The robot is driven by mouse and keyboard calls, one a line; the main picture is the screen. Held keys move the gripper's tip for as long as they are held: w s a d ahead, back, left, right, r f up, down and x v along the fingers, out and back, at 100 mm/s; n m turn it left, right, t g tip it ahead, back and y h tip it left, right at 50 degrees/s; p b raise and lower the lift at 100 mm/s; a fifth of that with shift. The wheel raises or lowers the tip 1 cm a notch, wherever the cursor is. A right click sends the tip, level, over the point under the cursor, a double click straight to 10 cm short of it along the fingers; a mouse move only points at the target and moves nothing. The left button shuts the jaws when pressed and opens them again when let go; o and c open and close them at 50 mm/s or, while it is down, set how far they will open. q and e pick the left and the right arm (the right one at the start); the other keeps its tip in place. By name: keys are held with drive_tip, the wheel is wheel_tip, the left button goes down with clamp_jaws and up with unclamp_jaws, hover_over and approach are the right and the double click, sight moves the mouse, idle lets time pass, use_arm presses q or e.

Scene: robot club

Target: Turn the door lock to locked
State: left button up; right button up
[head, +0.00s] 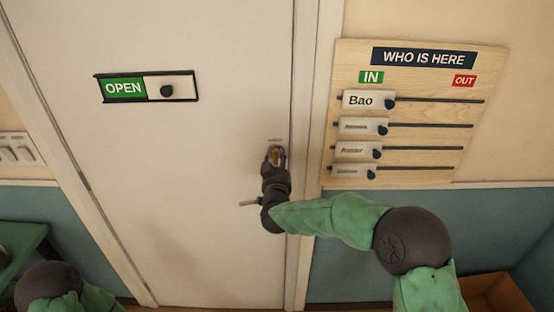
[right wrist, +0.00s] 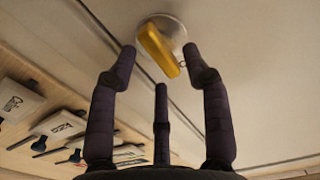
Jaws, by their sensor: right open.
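The door lock is a yellow turn knob (right wrist: 159,50) on a round silver plate (right wrist: 171,24), near the right edge of the white door (head: 190,200). In the right wrist view the knob slants from upper left to lower right; in the head view it looks about upright, partly hidden by my gripper. My right gripper (head: 275,166) is at the lock, open. In the right wrist view its fingertips (right wrist: 160,58) are spread to either side of the knob. I cannot tell whether they touch it. My left gripper is out of view; only part of my left arm shows at lower left.
A sliding OPEN sign (head: 125,88) is on the door. A wooden WHO IS HERE board (head: 420,155) with name sliders hangs right of the door frame (head: 315,100). Light switches (head: 15,152), a green table (head: 20,245) and a wooden box (head: 497,297) stand at the sides.

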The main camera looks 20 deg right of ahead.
drive_tip(key=shift+x, duration=0.95)
clamp_jaws()
